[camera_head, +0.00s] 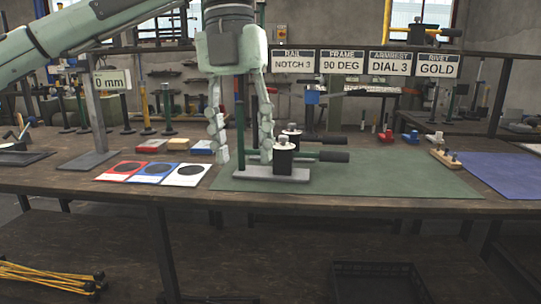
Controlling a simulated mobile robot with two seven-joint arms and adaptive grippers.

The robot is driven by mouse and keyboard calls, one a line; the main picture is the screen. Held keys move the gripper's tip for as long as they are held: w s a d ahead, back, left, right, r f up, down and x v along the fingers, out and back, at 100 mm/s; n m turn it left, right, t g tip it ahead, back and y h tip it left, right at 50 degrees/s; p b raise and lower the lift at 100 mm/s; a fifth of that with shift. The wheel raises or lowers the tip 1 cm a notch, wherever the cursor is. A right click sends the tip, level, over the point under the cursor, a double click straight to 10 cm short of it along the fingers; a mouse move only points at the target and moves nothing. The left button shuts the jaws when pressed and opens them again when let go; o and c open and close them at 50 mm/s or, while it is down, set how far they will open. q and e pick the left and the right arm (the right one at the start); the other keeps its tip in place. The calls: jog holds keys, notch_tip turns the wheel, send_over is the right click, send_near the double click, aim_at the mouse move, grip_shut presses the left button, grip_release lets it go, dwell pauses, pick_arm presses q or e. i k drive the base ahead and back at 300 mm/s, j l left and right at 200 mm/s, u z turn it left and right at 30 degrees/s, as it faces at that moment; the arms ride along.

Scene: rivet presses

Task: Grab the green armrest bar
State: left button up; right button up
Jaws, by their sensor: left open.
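My left gripper (242,155) points down over the green mat (400,180) and is open, its two fingers spread apart. An upright green bar (240,125) shows between the fingers; I cannot tell whether they touch it. It rises near the left end of a grey base plate (245,174) on the mat. On the plate, just right of the right finger, stands a black block with a light knob (283,160). Green horizontal bars with black grips (334,156) reach right from there. My right gripper is not in view.
Red, blue and white cards (152,173) lie left of the mat. Signs (366,63) hang behind, reading notch 3, 90 deg, dial 3 and gold. A "0 mm" stand (97,115) is at left. A blue mat (500,172) lies at right. The mat's front right is clear.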

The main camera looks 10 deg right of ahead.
aim_at(282, 170)
jog(key=i, duration=1.45)
